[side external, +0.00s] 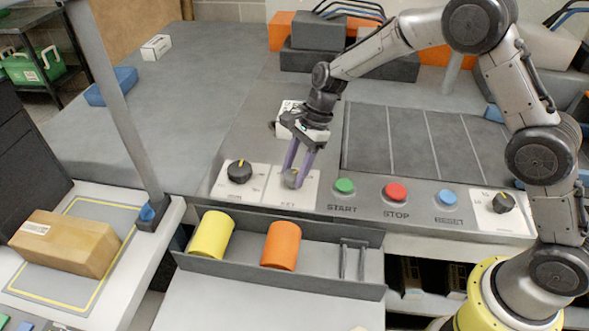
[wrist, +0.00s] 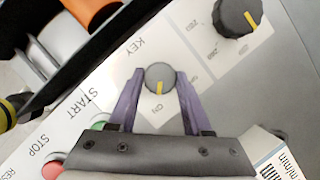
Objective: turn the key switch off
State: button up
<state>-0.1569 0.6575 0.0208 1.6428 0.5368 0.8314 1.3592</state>
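The key switch (wrist: 160,76) is a round grey knob with a yellow mark on a white plate lettered KEY. In the wrist view its mark points down the picture toward the word ON. In the side view the knob (side external: 291,178) sits left of the green button, partly hidden by a fingertip. My gripper (side external: 297,177) reaches down to it from above. Its two purple fingers (wrist: 160,72) are on either side of the knob, with no clear gap, so it looks shut on it.
A black dial (side external: 239,172) stands just left. Green START (side external: 344,186), red STOP (side external: 396,192) and blue RESET (side external: 446,198) buttons and another dial (side external: 503,202) lie right. A tray (side external: 335,283) with yellow and orange cylinders is in front. A post (side external: 115,95) rises at left.

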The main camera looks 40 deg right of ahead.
grip_shut()
jog(key=shift+n, duration=0.4)
jog(key=n+g, duration=0.1)
jog(key=n, duration=0.2)
jog(key=shift+w+n+g, duration=0.15)
jog(key=shift+n+g, duration=0.25)
jog(key=n+g+h, duration=0.1)
jog(key=n, duration=0.3)
jog(key=shift+w+a, duration=0.1)
jog(key=n+h, duration=0.1)
jog(key=n, duration=0.1)
jog(key=n+g, duration=0.1)
jog(key=n, duration=0.2)
jog(key=shift+w+a+h, duration=0.1)
jog(key=shift+a+h, duration=0.05)
jog(key=shift+h, duration=0.25)
jog(key=n, duration=0.2)
jog(key=n+h, duration=0.1)
jog(key=n, duration=0.1)
jog(key=shift+r+g+h, duration=0.1)
jog(key=shift+g+h, duration=0.2)
jog(key=shift+n, duration=0.3)
